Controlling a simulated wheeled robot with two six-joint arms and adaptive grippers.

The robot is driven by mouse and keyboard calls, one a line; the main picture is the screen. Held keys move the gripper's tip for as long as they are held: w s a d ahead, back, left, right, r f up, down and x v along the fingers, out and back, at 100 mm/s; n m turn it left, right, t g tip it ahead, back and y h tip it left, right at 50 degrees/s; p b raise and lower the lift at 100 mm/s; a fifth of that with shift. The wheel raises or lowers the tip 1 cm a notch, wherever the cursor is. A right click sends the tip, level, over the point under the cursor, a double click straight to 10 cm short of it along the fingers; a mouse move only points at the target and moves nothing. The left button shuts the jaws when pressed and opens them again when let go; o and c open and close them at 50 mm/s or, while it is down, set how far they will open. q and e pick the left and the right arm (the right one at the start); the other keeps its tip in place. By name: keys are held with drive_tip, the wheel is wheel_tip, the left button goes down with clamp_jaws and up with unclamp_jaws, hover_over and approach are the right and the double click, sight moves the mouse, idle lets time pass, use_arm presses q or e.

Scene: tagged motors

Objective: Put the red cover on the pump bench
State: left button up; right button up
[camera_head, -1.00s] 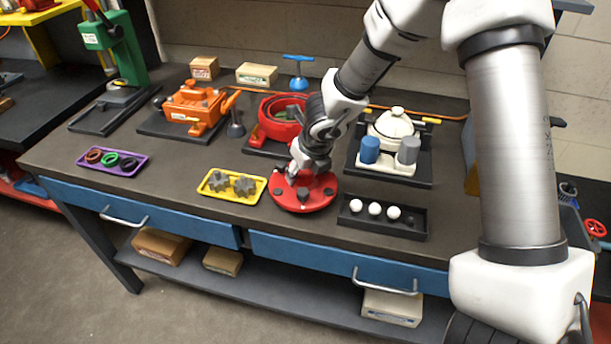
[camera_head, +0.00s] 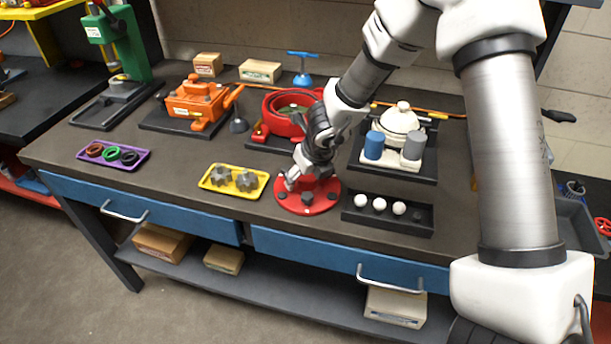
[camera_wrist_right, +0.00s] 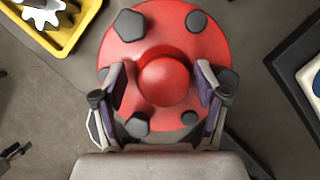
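The red cover (camera_head: 297,204) is a round disc with dark bolt heads around its rim and a raised red knob in the middle. It lies flat on the bench near the front. My right gripper (camera_head: 301,181) is low over it. In the right wrist view the two fingers (camera_wrist_right: 162,84) stand on either side of the knob (camera_wrist_right: 165,82), with a small gap showing on each side, so the gripper looks open. The red pump housing (camera_head: 271,121) sits behind the cover on a dark base, its top open with something green inside, partly hidden by my right arm. My left gripper is not in view.
A yellow tray (camera_head: 206,187) with gears is left of the cover, a black tray (camera_head: 421,228) with white balls right of it. A white pot-like unit (camera_head: 401,122) with blue and grey cylinders stands behind right. An orange machine (camera_head: 196,101) and a purple tray (camera_head: 85,153) are further left.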

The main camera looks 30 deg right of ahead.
drive_tip(key=shift+r, duration=0.15)
drive_tip(key=p+v, duration=0.5)
drive_tip(key=v, duration=0.7)
drive_tip(key=shift+w, duration=0.1)
